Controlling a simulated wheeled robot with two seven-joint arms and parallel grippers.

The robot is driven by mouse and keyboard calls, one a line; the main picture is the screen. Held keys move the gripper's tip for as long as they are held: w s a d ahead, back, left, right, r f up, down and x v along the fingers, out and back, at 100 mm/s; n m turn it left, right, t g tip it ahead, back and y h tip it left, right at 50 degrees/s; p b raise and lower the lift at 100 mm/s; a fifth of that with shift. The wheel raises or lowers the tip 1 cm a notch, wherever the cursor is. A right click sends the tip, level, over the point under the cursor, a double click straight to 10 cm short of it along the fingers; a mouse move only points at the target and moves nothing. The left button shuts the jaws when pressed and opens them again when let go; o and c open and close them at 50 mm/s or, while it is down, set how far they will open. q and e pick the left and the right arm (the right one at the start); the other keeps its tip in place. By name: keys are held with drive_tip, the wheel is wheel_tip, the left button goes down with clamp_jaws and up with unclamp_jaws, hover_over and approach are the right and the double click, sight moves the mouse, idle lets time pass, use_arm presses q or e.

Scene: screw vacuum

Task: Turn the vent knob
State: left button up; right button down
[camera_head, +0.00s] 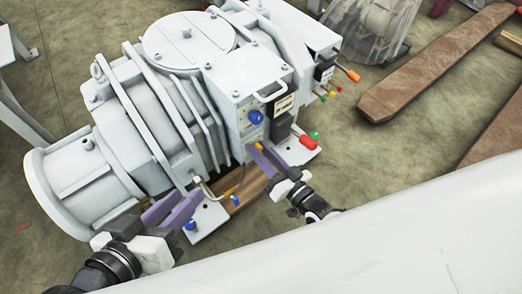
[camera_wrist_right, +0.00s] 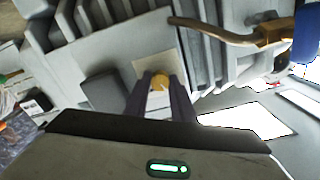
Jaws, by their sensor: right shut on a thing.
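The vacuum pump (camera_head: 165,100) is a large grey ribbed machine in the head view. A small yellow knob (camera_wrist_right: 159,82) sits on its side, in front of a pale plate; I take it for the vent knob. A bit of it shows in the head view (camera_head: 259,146). My right gripper (camera_wrist_right: 160,86) is shut on the yellow knob, one finger on each side. In the head view my right gripper (camera_head: 262,154) reaches the pump's front face from the lower right. My left gripper (camera_head: 185,196) is open and empty, near the pump's lower front edge.
A brass pipe (camera_wrist_right: 215,32) runs close beside the right gripper. A blue knob (camera_head: 256,117), a red knob (camera_head: 308,142) and a green knob (camera_head: 314,134) are nearby. Wooden beams (camera_head: 430,65) lie on the floor at the right. A large white surface (camera_head: 400,240) fills the lower right.

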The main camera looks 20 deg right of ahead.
drive_tip(key=m, duration=0.5)
drive_tip(key=shift+m, duration=0.4)
drive_tip(key=m, duration=0.4)
drive_tip(key=shift+d+f+m, duration=0.1)
drive_tip(key=shift+m, duration=0.3)
drive_tip(key=c, duration=1.5)
unclamp_jaws()
